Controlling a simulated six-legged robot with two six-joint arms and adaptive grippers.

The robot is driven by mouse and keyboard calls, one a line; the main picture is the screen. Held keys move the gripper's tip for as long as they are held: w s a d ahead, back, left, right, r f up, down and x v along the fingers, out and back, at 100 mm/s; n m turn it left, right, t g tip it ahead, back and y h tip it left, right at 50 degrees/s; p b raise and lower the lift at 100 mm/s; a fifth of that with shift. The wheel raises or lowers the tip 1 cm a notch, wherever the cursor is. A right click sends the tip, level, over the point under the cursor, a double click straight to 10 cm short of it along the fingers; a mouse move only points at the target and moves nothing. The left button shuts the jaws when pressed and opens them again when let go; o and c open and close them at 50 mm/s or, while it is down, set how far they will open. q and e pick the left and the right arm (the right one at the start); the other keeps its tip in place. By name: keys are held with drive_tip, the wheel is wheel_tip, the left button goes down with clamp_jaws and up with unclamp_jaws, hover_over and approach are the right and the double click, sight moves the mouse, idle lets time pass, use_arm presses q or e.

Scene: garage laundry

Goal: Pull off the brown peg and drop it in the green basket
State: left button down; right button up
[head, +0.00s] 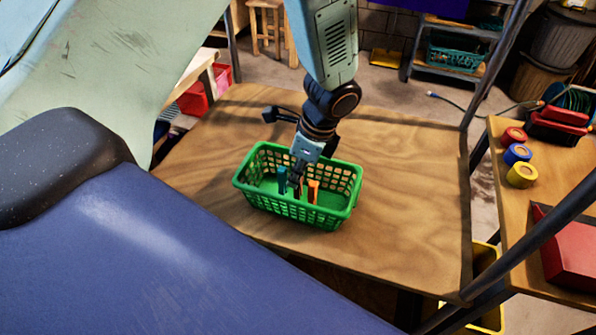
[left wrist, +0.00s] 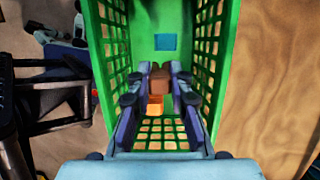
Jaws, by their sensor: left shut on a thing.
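The green basket (head: 262,205) stands on the wooden table; its inside also shows in the left wrist view (left wrist: 228,45). My left gripper (head: 297,187) points down into the basket. In the left wrist view its fingers (left wrist: 160,85) are shut on the brown peg (left wrist: 160,78), held between the walls of the basket. I cannot tell whether the peg touches the basket floor. In the head view the fingers mostly hide the brown peg. A blue peg (head: 282,180) and an orange peg (head: 313,191) are in the basket beside the fingers. My right gripper is not in view.
The wooden table (head: 410,200) is clear right of the basket. A side bench at the right holds red, blue and yellow tape rolls (head: 517,154) and a red box (head: 570,250). A dark slanting frame bar (head: 535,245) crosses between table and bench.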

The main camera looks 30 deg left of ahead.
use_arm(q)
drive_tip(key=shift+w+a+f, duration=0.1)
drive_tip(key=shift+f, duration=0.2)
drive_tip(key=c, duration=1.6)
unclamp_jaws()
drive_tip(key=shift+r, duration=0.1)
drive_tip(key=o, duration=0.5)
drive_tip(key=shift+c, duration=0.2)
drive_tip(key=v, duration=1.2)
